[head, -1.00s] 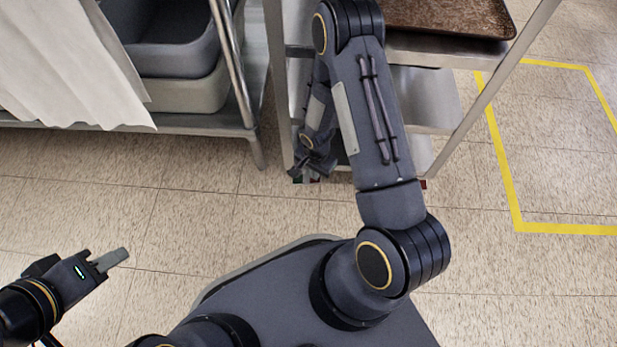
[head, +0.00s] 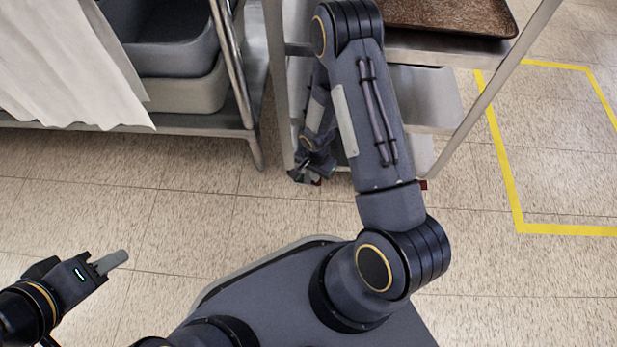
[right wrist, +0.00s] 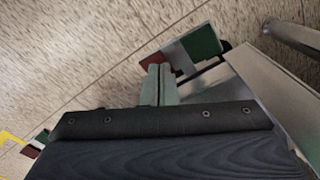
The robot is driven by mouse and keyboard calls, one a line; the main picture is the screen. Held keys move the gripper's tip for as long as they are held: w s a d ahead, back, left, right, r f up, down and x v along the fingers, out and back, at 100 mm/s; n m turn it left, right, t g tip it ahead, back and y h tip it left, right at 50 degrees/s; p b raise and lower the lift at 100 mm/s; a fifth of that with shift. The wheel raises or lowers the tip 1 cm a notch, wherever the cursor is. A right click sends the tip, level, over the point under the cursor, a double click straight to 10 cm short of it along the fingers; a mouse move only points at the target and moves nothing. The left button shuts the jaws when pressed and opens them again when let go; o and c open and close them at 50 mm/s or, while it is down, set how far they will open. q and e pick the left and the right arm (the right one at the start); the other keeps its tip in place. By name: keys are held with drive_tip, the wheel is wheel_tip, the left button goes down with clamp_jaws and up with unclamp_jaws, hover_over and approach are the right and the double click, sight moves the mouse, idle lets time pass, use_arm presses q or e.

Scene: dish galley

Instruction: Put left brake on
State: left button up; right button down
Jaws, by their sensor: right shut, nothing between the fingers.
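The left brake (right wrist: 202,42) shows in the right wrist view as a small pedal with green and red faces and a grey part between, by the rack's foot. In the head view only a bit of its red (head: 318,182) shows beside my gripper. My right gripper (right wrist: 160,84) is shut and empty, its fingertips close below the red face; I cannot tell whether they touch. In the head view my right gripper (head: 301,174) is low at the rack's left leg, partly hidden by my arm. My left gripper (head: 112,262) hangs over bare floor, its jaw opening unclear.
The metal rack (head: 420,100) carries a brown tray (head: 450,14). Another red and green pedal (right wrist: 36,146) is at lower left in the right wrist view. A shelf with grey bins (head: 180,95) and a white cloth stands left. Floor in front is clear.

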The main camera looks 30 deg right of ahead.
wheel_tip(320, 180, up, 7)
drive_tip(key=p, duration=0.4)
drive_tip(key=shift+f, duration=0.15)
drive_tip(key=shift+s, duration=0.1)
idle(0.5)
